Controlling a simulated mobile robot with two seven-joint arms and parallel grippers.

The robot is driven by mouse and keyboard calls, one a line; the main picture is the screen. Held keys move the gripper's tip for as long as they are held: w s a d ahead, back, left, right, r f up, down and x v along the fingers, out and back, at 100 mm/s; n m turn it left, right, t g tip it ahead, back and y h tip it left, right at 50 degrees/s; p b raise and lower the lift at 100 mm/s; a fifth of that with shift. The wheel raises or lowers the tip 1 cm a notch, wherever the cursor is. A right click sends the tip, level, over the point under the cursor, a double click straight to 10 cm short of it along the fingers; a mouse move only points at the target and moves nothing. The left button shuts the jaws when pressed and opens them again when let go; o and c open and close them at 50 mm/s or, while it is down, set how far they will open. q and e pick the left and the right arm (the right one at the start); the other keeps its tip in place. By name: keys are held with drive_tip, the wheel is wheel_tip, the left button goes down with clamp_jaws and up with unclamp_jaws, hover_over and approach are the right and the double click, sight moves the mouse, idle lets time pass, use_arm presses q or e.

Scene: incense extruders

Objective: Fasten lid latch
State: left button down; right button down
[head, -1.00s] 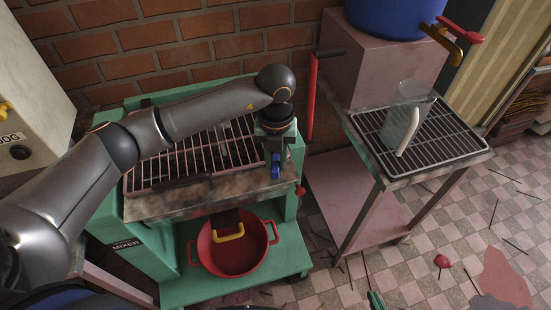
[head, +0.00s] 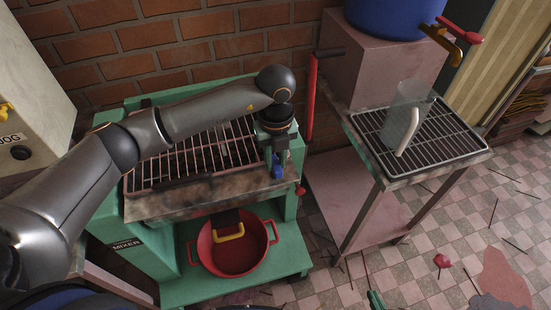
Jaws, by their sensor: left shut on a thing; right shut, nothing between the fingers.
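The green mixer (head: 167,258) stands at centre left, with a metal grid lid (head: 185,160) lying over its top. My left gripper (head: 277,165) points down at the right front corner of the mixer. It is shut on a small blue part (head: 278,173), which looks like the lid latch. The fingers hide most of this part, so I cannot tell whether it is engaged. My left arm crosses in front of part of the grid. My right gripper is not in view.
A red pot (head: 205,252) sits on the mixer's lower shelf. To the right, a stand with a wire rack (head: 450,140) holds a clear jug (head: 400,105) with a pale handle. A blue tub (head: 390,15) stands behind. Thin sticks litter the tiled floor.

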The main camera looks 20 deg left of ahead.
sight(275, 163)
use_arm(q)
drive_tip(key=shift+w, duration=0.1)
drive_tip(key=c, duration=0.7)
unclamp_jaws()
wheel_tip(275, 163, up, 13)
drive_tip(key=shift+f+b, duration=0.2)
drive_tip(key=shift+b, duration=0.25)
